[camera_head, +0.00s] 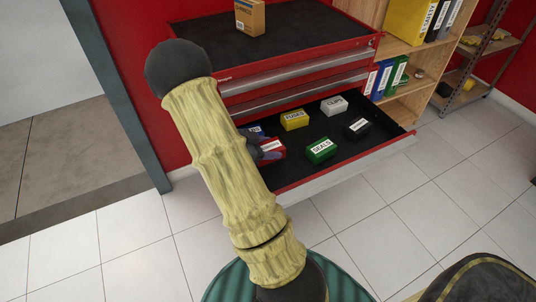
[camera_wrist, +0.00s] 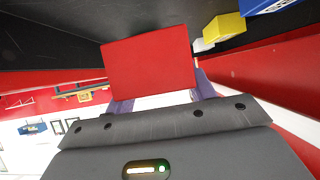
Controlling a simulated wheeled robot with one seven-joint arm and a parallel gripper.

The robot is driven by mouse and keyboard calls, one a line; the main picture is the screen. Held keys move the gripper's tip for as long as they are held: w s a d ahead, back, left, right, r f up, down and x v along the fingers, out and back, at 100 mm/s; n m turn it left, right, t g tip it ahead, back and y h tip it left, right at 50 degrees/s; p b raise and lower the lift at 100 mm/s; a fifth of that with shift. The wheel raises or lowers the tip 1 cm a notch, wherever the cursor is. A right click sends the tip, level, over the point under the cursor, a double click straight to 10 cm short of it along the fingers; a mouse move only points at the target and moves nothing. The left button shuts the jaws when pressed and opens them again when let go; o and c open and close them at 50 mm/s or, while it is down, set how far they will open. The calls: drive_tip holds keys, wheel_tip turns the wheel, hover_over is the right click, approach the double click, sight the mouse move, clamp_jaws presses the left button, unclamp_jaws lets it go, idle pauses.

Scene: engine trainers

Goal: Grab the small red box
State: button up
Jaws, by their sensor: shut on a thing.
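The small red box (camera_head: 271,146) with a white label is in the open drawer (camera_head: 370,157) of a red tool cabinet, near the drawer's left side. My gripper (camera_head: 262,151) is shut on it; my arm partly hides both in the head view. In the wrist view the red box (camera_wrist: 150,58) fills the upper middle, between the two purple-grey fingers (camera_wrist: 162,92). I cannot tell whether the box touches the drawer floor.
The drawer also holds a blue box (camera_head: 256,130), a yellow box (camera_head: 294,120), a white box (camera_head: 334,106), a green box (camera_head: 321,150) and a black box (camera_head: 358,127). A cardboard box (camera_head: 250,17) stands on the cabinet top. Wooden shelves with binders (camera_head: 384,78) stand to the right.

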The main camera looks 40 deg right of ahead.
sight(268, 147)
drive_tip(key=shift+r+p, duration=0.3)
drive_tip(key=shift+r, duration=1.65)
